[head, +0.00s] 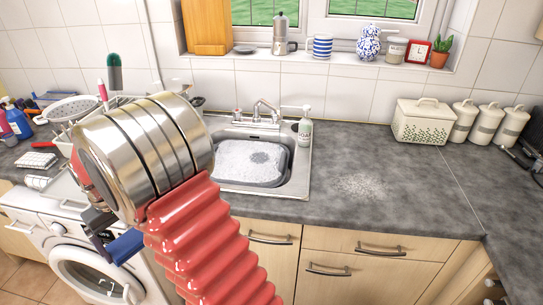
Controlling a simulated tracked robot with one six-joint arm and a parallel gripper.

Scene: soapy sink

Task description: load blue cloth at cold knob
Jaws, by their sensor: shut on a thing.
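My gripper (98,222) is at the lower left, in front of the washing machine, and mostly hidden behind my own arm. It is shut on a bright blue piece (126,245), which looks like the blue cloth and hangs just beside the jaws. The fingertips cannot be made out. The tap (262,110) stands behind the sink at the centre, well away to the right of my gripper. A small tap knob (237,115) with a reddish top shows on its left. The cold knob cannot be told clearly at this size.
The steel sink (300,178) holds a basin (283,165) of suds. A soap bottle (305,126) stands at its right back corner. A colander (72,108) and bottles crowd the left counter. The grey worktop (360,150) right of the sink is mostly clear, with a foamy patch.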

